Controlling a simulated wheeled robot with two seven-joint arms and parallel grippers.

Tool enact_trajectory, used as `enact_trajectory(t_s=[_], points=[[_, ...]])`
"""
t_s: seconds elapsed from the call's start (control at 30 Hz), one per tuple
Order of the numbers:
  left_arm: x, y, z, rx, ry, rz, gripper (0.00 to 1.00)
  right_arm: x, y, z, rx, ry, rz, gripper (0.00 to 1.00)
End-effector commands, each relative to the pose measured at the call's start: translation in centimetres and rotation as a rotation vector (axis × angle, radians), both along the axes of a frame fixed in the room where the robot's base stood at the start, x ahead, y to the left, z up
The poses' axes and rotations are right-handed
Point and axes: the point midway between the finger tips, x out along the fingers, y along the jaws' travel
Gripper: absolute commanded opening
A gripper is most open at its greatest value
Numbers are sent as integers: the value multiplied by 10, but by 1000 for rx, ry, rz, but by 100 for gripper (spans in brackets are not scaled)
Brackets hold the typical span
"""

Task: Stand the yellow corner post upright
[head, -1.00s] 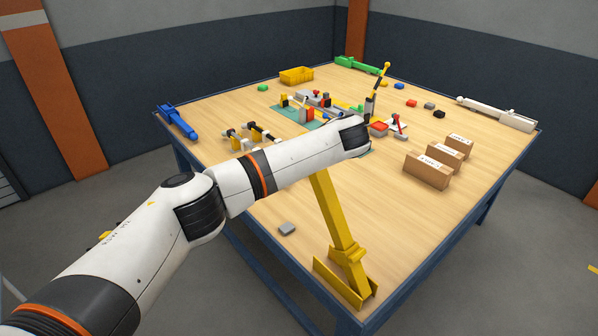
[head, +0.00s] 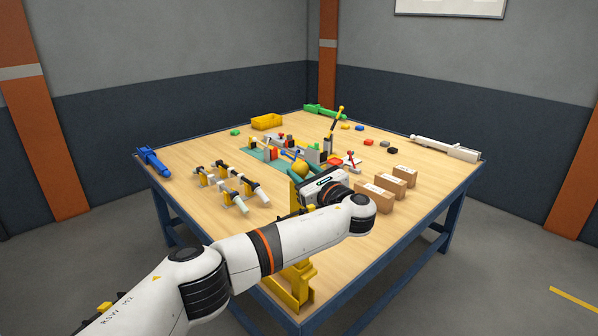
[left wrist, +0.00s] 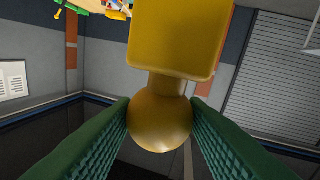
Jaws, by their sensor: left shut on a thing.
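The yellow corner post (head: 295,195) runs from the table's near corner, where its broad foot (head: 303,288) shows below my arm, toward the middle of the table. My left arm hides its middle, so I cannot tell how far it is tilted. My left gripper (head: 301,170) has its green fingers shut on the round yellow knob at the post's far end. The left wrist view shows the knob (left wrist: 160,122) between both fingers, with the post's square yellow end (left wrist: 178,40) just beyond. My right gripper is out of view.
Cardboard boxes (head: 381,197) stand right of my left gripper. Small parts cover the teal mat (head: 256,155) behind. A yellow bin (head: 267,122) stands at the back. The front left tabletop is mostly clear.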

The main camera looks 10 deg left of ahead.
Motion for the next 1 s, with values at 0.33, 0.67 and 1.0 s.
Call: enact_trajectory(t_s=[0.33,0.67,1.0], points=[[-3,-6,-3,11,-5,-5,0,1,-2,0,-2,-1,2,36],[-3,-5,-3,10,-3,-3,60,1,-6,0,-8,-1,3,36],[-10,-11,-5,10,-6,-4,60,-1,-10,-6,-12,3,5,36]])
